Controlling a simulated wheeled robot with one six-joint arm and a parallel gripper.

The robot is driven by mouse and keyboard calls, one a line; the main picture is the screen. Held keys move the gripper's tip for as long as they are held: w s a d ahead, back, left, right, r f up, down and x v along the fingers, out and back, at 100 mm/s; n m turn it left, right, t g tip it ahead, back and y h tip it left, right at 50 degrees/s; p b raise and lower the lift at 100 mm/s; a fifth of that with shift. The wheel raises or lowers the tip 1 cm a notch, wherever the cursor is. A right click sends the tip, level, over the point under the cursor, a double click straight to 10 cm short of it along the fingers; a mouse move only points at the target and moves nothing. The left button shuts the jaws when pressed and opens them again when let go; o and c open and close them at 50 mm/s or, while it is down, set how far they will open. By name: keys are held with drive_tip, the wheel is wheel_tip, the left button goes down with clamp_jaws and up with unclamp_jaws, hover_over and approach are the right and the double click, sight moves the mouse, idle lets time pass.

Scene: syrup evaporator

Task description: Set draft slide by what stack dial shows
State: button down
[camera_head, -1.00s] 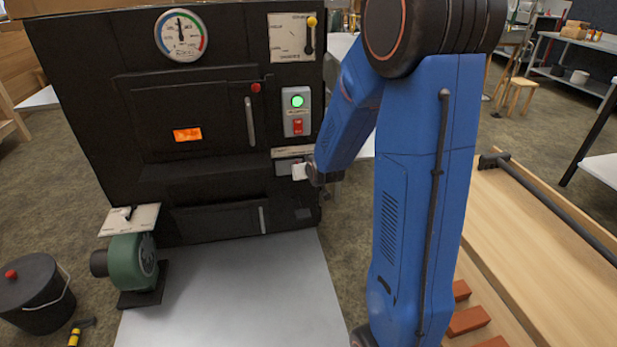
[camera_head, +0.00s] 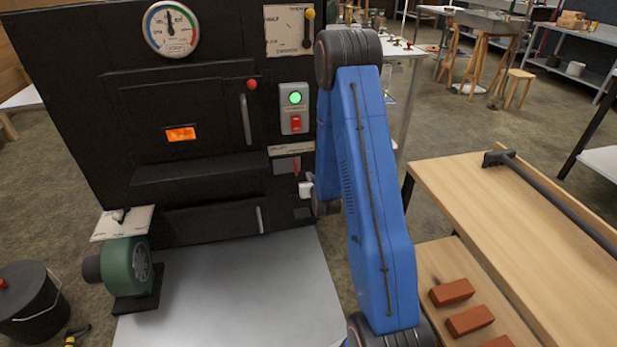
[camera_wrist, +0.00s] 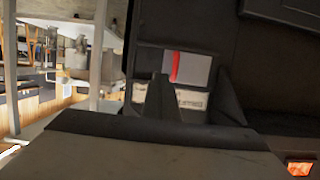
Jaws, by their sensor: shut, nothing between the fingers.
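The stack dial (camera_head: 171,28) is a round white gauge with coloured arcs at the top left of the black evaporator front. Its needle points almost straight up; its figures are too small to read. A grey plate with a red upright piece (camera_head: 296,167), which I take for the draft slide, sits low on the right. The red piece is near the plate's right end, and also shows in the wrist view (camera_wrist: 175,68). My gripper (camera_head: 306,188) is shut and empty, just below and right of the plate. In the wrist view a dark finger (camera_wrist: 162,92) points toward the plate; contact cannot be told.
A plate with a yellow-knobbed lever (camera_head: 309,14) is at the top right. A switch box (camera_head: 294,108) has a lit green button. A green blower (camera_head: 130,265) and a black bucket (camera_head: 30,300) stand at left. A wooden bench (camera_head: 490,200) and bricks (camera_head: 470,320) are at right.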

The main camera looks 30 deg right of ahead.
sight(300, 165)
drive_tip(key=x, duration=1.1)
drive_tip(key=shift+w, duration=0.25)
drive_tip(key=shift+w+d, duration=0.1)
drive_tip(key=shift+w, duration=0.05)
drive_tip(key=shift+w, duration=0.1)
drive_tip(key=shift+w+a+r, duration=0.1)
drive_tip(key=shift+w+a, duration=0.05)
drive_tip(key=shift+a, duration=0.35)
drive_tip(key=shift+d, duration=0.15)
